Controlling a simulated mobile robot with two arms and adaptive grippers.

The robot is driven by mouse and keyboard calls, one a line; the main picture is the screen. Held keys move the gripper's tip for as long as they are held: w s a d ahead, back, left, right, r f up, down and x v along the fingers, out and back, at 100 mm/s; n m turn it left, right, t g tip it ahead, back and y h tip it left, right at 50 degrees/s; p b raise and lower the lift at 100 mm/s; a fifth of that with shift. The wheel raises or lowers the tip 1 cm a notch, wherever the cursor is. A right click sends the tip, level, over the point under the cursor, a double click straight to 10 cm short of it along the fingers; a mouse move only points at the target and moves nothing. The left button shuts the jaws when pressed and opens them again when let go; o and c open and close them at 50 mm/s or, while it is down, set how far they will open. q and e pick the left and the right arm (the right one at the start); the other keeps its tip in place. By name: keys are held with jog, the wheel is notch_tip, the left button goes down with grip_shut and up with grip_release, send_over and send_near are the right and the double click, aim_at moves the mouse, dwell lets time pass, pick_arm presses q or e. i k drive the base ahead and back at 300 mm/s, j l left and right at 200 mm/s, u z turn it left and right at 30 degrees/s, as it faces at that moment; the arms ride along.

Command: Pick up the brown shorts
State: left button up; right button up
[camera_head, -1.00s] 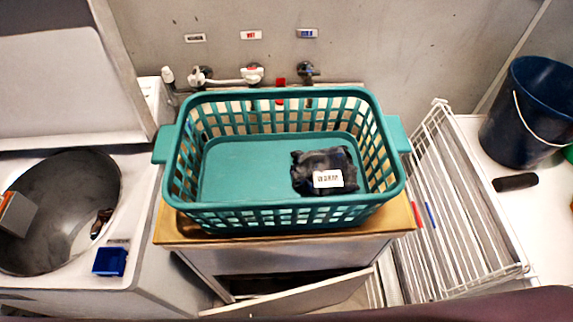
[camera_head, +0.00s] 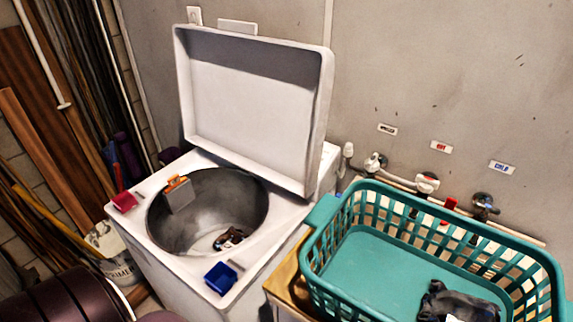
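A small crumpled garment (camera_head: 229,239), brown with dark and pale patches, lies at the bottom of the open washing machine drum (camera_head: 176,236). It may be the brown shorts, but it is too small to tell. A dark grey garment (camera_head: 458,303) with a white label lies in the teal laundry basket (camera_head: 340,280) at the lower right and is cut off by the frame edge. Neither of my grippers is in view.
The washer's lid (camera_head: 255,105) stands open behind the drum. An orange and grey item (camera_head: 180,193) sits at the drum's left rim. A blue box (camera_head: 221,278) and a red box (camera_head: 123,201) sit on the washer top. Planks (camera_head: 45,160) lean at the left.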

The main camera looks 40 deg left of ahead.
aim_at(232, 238)
jog(key=k+j+z, duration=0.1)
jog(key=k+j, duration=0.15)
jog(key=k+j+z, duration=0.1)
jog(key=k, duration=0.35)
jog(key=k+j+z, duration=0.1)
jog(key=j, duration=0.3)
jog(key=j+z, duration=0.1)
jog(key=j, duration=0.35)
jog(key=k+j+z, duration=0.1)
jog(key=j, duration=0.3)
jog(key=k+j+z, duration=0.1)
jog(key=j, duration=0.3)
jog(key=k, duration=0.1)
